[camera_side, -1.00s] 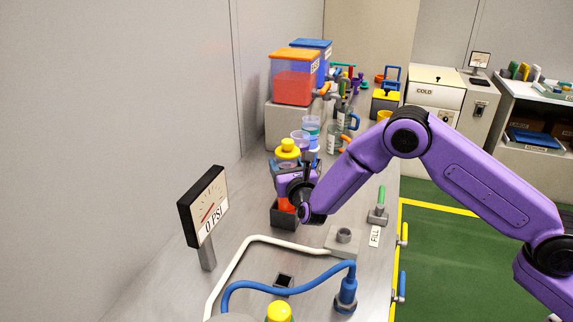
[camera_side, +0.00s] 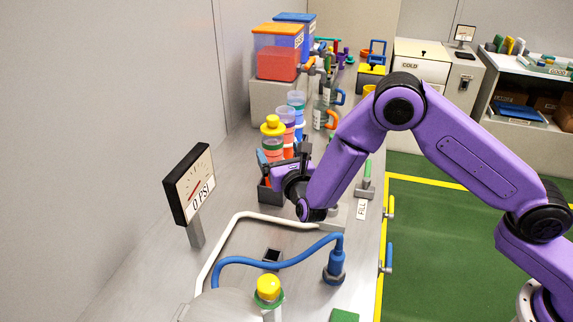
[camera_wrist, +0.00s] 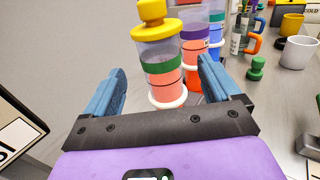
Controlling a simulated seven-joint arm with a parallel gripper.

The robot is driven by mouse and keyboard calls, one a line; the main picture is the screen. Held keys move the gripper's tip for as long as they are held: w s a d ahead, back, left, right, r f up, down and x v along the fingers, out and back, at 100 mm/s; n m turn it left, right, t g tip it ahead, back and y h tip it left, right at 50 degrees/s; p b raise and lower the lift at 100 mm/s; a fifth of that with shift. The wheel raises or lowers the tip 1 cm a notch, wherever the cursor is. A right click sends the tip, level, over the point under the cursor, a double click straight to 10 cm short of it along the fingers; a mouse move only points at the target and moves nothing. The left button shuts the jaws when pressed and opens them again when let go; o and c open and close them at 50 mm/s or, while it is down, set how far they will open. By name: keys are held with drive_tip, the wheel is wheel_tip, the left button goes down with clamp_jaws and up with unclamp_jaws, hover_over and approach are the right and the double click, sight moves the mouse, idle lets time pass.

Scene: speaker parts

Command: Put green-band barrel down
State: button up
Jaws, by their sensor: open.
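The green-band barrel (camera_wrist: 161,62) has a yellow cap, a green band, orange-red contents and a white ring low down. It stands about upright, and in the side view (camera_side: 272,140) its lower part is hidden behind my gripper. A dark tray or rack (camera_side: 268,192) shows under my gripper; I cannot see how the barrel's foot meets it. My gripper (camera_wrist: 163,88) is open, its blue fingers to the left and right of the barrel with gaps visible. My gripper also shows in the side view (camera_side: 275,162), beside the barrel on the near side.
A purple-topped barrel (camera_wrist: 193,45) and a blue one (camera_wrist: 215,35) stand close behind the barrel. The pressure gauge (camera_side: 190,185) stands at left. A blue hose (camera_side: 270,263) and a white pipe (camera_side: 230,235) cross the bench in front.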

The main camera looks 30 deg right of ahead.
drive_tip(key=shift+s+a, duration=0.25)
drive_tip(key=shift+s, duration=1.05)
drive_tip(key=shift+s+a, duration=0.2)
drive_tip(key=shift+s, duration=1.1)
drive_tip(key=s+d+r+m+g+h, duration=0.35)
drive_tip(key=s+d+m, duration=0.25)
drive_tip(key=d, duration=0.2)
drive_tip(key=s+d+r+m+g+h, duration=0.2)
drive_tip(key=s+d+m+g, duration=0.3)
drive_tip(key=s+d+m, duration=0.15)
drive_tip(key=s+d+m+g+y, duration=0.1)
drive_tip(key=s+m+g+y, duration=0.3)
drive_tip(key=s, duration=0.8)
drive_tip(key=s+d+m+g+y, duration=0.2)
drive_tip(key=s+m+g+y, duration=0.3)
drive_tip(key=s, duration=0.8)
drive_tip(key=shift+s+d, duration=0.2)
